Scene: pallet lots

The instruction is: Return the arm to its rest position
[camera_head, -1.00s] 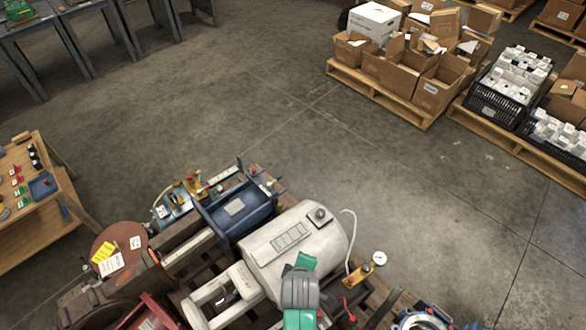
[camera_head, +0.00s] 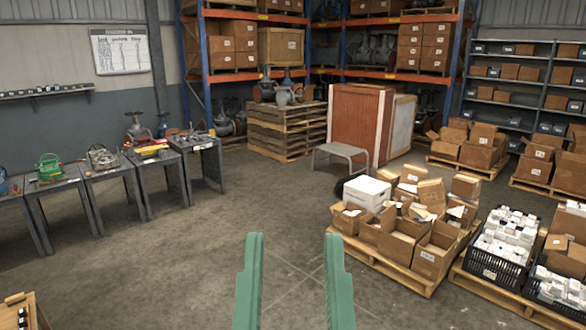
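My gripper (camera_head: 292,285) shows at the bottom centre of the head view as two green fingers, spread apart and pointing up. The gap between them is empty, with only bare concrete floor behind it. The rest of my arm is below the frame and hidden.
A pallet of open cardboard boxes (camera_head: 427,247) stands right of my gripper, with a black crate of white boxes (camera_head: 500,252) beyond it. Grey tables (camera_head: 160,158) with tools line the left. A grey step stool (camera_head: 341,150), stacked pallets (camera_head: 286,130) and racks stand behind. The middle floor is clear.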

